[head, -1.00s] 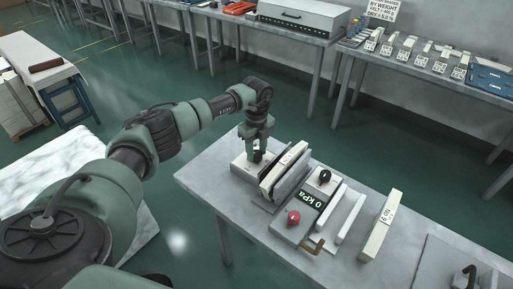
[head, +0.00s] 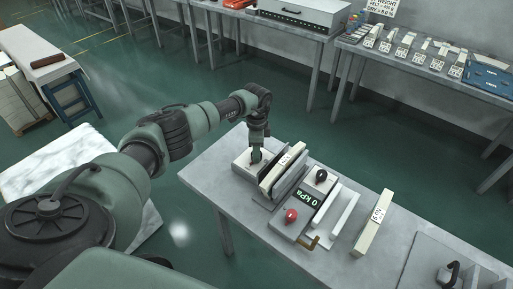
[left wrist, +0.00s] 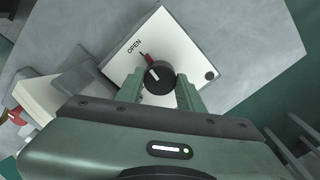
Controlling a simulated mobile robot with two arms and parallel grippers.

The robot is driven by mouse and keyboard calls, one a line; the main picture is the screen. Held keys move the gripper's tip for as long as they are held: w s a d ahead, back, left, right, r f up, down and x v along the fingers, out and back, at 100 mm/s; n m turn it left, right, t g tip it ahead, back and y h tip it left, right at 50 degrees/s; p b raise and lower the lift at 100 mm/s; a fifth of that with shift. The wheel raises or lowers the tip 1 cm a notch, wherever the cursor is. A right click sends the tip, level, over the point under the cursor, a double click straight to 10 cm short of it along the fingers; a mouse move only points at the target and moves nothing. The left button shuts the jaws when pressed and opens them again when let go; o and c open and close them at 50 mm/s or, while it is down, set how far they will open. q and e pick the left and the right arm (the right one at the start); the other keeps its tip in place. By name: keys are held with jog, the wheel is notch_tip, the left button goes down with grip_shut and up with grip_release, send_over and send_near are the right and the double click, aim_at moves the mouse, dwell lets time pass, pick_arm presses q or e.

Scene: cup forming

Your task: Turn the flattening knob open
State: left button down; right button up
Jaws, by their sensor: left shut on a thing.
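The flattening knob is a round black knob (left wrist: 158,80) with a white line, on a white panel box (left wrist: 175,45) in the left wrist view. The word OPEN is printed on the panel up and left of the knob, and a small red mark lies between them. My left gripper (left wrist: 158,90) has a finger on each side of the knob and is shut on it. In the head view my left gripper (head: 256,155) points down onto the white box (head: 244,163) at the table's far left corner and hides the knob. My right gripper is not in view.
On the same grey table (head: 215,175), upright plates (head: 283,168) stand close right of the box. A 0 kPa display (head: 310,198), a red knob (head: 291,215), a black knob (head: 321,175) and a cream slab (head: 374,222) stand farther right.

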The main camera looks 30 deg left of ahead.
pick_arm(q)
jog(key=shift+w+r+n+p, duration=0.2)
jog(key=shift+n+p, duration=0.2)
jog(key=shift+n, duration=0.6)
jog(key=c, duration=0.9)
grip_release()
jog(key=shift+s+f, duration=0.1)
jog(key=shift+s, duration=0.05)
notch_tip(320, 180, up, 8)
jog(key=shift+f+b, duration=0.1)
jog(key=shift+b, duration=0.45)
